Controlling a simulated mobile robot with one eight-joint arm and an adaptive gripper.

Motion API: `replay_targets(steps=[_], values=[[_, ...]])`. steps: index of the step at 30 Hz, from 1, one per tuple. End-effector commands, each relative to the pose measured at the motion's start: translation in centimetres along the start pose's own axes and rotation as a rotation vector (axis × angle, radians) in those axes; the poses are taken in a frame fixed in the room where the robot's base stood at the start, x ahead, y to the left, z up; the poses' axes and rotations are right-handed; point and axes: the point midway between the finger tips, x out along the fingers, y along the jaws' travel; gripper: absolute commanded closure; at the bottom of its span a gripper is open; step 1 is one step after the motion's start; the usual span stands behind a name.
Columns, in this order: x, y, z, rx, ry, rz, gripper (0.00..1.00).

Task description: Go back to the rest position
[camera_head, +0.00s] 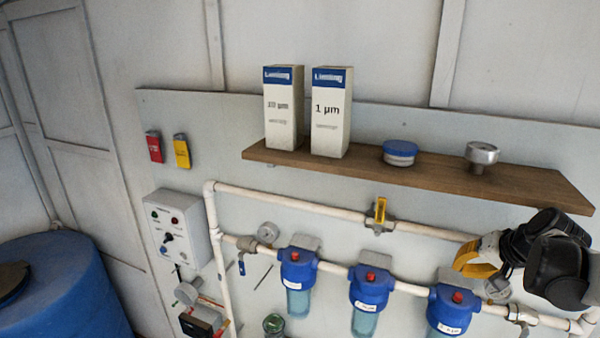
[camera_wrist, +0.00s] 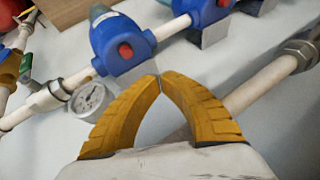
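My gripper (camera_head: 470,262) is at the right in the head view, with yellow fingers in front of the upper white pipe and above the rightmost blue filter housing (camera_head: 453,308). In the wrist view my gripper (camera_wrist: 159,76) has its two yellow fingertips touching, with nothing between them. A blue filter housing (camera_wrist: 122,45) with a red button and a round pressure gauge (camera_wrist: 90,100) lie beyond the fingers in that view. It appears free of contact, though depth is hard to judge.
A wooden shelf (camera_head: 400,178) holds two filter boxes, a blue-lidded container (camera_head: 400,152) and a metal piece (camera_head: 481,155). White pipes (camera_head: 300,203), a yellow-handled valve (camera_head: 380,212) and a control box (camera_head: 180,228) are on the wall panel. A blue tank (camera_head: 65,290) stands lower left.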

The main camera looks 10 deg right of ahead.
Motion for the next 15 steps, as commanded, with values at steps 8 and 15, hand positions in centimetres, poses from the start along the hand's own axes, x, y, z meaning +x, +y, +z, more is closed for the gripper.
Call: replay_targets(steps=[8,15], values=[[6.0,-2.4,8.9,-0.13,-0.034,0.027,1.0],[11.5,-3.9,19.9,-0.305,-0.053,0.056,1.0]])
